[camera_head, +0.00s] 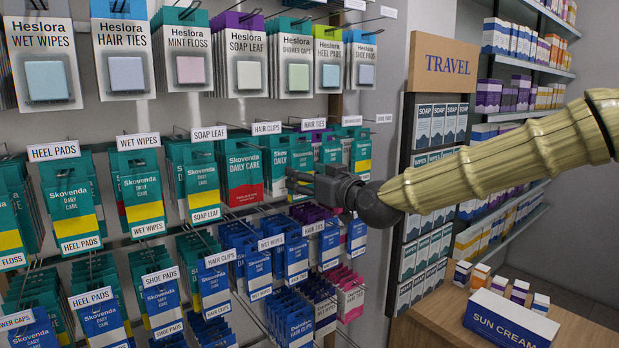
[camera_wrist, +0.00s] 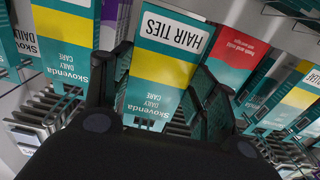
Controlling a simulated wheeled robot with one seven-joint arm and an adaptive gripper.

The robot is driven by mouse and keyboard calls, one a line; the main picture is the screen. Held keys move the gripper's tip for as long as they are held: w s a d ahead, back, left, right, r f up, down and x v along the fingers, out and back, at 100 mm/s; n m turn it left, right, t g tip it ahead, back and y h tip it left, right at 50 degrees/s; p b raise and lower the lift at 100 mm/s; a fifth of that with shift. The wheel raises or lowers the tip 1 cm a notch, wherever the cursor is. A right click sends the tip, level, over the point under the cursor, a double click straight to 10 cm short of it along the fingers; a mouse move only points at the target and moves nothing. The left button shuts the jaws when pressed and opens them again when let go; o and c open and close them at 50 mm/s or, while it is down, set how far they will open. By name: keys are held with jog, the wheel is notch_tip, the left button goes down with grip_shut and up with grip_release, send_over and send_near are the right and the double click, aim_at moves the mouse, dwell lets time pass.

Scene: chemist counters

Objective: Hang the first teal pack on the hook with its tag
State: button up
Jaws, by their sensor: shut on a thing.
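My gripper (camera_head: 292,181) is in front of the teal packs at the right of the middle row. In the wrist view my gripper (camera_wrist: 155,98) is shut on a teal pack (camera_wrist: 150,88) with a yellow band and a white "HAIR TIES" strip, seen upside down. In the head view my fingers partly cover this area, and I cannot tell whether the held pack touches a hook. A "HAIR TIES" tag (camera_head: 313,124) is above and to the right of my fingers. A second "HAIR TIES" tag (camera_head: 313,228) is over blue packs in the row below.
A teal pack with a red lower part (camera_head: 243,170) hangs left of my gripper, and a "HAIR CLIPS" tag (camera_head: 267,128) is just above. Hooks and packs crowd the wall. A wooden counter (camera_head: 420,325) with a "SUN CREAM" box (camera_head: 510,322) is at lower right.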

jog(key=shift+w+a, duration=0.4)
jog(key=shift+w, duration=0.1)
jog(key=shift+w+a+f+b, duration=0.25)
jog(key=shift+w+a+b, duration=0.05)
jog(key=shift+w+b, duration=0.15)
dwell(0.4)
jog(key=o, duration=1.1)
jog(key=shift+c, duration=0.2)
